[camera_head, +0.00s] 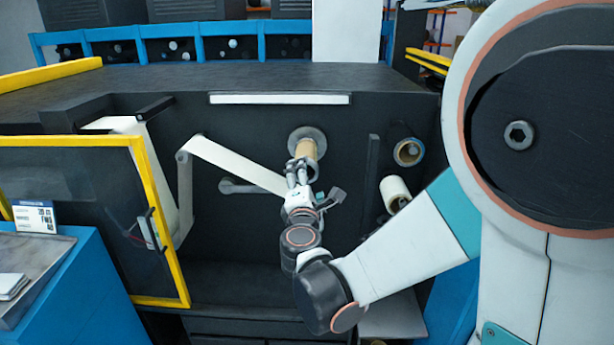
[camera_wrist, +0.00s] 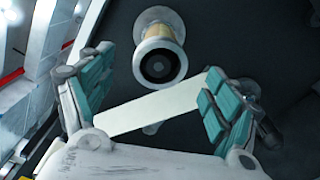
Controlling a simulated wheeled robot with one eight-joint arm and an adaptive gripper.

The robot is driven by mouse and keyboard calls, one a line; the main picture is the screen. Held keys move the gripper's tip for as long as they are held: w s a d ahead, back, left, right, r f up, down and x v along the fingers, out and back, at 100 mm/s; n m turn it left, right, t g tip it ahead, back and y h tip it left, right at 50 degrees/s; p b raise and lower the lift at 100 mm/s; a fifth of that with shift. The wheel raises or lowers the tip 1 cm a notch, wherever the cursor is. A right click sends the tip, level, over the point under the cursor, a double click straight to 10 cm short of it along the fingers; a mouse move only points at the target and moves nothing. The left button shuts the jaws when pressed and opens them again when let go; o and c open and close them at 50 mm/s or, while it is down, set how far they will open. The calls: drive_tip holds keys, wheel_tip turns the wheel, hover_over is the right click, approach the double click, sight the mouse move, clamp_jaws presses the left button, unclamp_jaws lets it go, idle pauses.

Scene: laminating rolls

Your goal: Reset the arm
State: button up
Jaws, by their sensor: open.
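My gripper (camera_head: 298,172) is stretched into the dark machine bay, just in front of a tan roll (camera_head: 306,150) on a grey disc-backed spindle. In the wrist view the gripper (camera_wrist: 150,95) is open, with its teal-padded fingers spread and nothing between the pads. The roll (camera_wrist: 160,60) is end-on beyond the fingertips, with a dark hub in its pale rim. A white web strip (camera_head: 235,165) runs from the left guide roller toward the gripper. In the wrist view the strip (camera_wrist: 150,110) passes behind the fingers.
A yellow-framed door (camera_head: 160,220) stands open at left. Two more rolls, one blue-rimmed (camera_head: 408,152) and one white (camera_head: 394,190), sit at right behind my arm. A vertical dark bar (camera_head: 371,185) stands between them and the gripper. A blue cabinet (camera_head: 85,285) is at lower left.

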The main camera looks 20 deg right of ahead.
drive_tip(key=s+d+f+m+g, duration=0.1)
drive_tip(key=s+d+m+g, duration=0.2)
drive_tip(key=s+m, duration=0.4)
drive_tip(key=s+d+f+m+g, duration=0.2)
drive_tip(key=s+d+m+g, duration=0.25)
drive_tip(key=s, duration=0.45)
drive_tip(key=s+a+f+m+g+y, duration=0.1)
drive_tip(key=s+a+m+y, duration=0.1)
drive_tip(key=s, duration=0.5)
drive_tip(key=s+a+f+m+g+y, duration=0.1)
drive_tip(key=s+a+f+m+y, duration=0.1)
drive_tip(key=s+a+m+y, duration=0.1)
drive_tip(key=s+a+m, duration=0.1)
drive_tip(key=s+m, duration=0.1)
drive_tip(key=s, duration=0.1)
drive_tip(key=shift+s+a+f+g+y, duration=0.2)
drive_tip(key=shift+s+a+g+y, duration=0.1)
drive_tip(key=shift+s+a+g, duration=0.1)
idle(0.4)
